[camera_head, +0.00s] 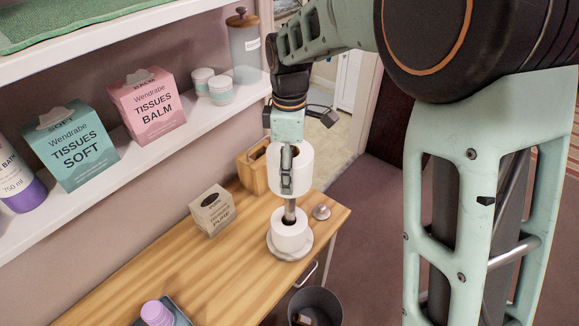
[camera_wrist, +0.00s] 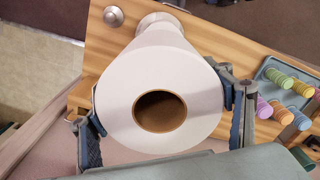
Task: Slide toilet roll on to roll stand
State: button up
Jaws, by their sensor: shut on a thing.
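My gripper (camera_head: 288,172) is shut on a white toilet roll (camera_head: 305,165), gripping it across its sides, with the roll upright above the roll stand. The stand has a round pale base (camera_head: 276,253) and a metal post (camera_head: 290,212). Another white roll (camera_head: 290,238) sits low on the post. A stretch of bare post shows between the two rolls. In the wrist view, my fingers (camera_wrist: 163,112) flank the held roll (camera_wrist: 165,60), and its brown core opening faces the camera. The post's tip is hidden, so I cannot tell whether it is inside the core.
The stand is on a wooden top (camera_head: 150,270). A small box (camera_head: 212,210), a wooden holder (camera_head: 250,175) and a small metal knob-like thing (camera_head: 321,212) are nearby. A white shelf (camera_head: 110,180) with tissue boxes is left. A dark bin (camera_head: 330,300) stands below.

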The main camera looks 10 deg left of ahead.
jog(key=shift+f+b, duration=2)
jog(key=shift+f, duration=1.1)
jog(key=o, duration=1.3)
jog(key=shift+r, duration=0.1)
notch_tip(320, 180, up, 12)
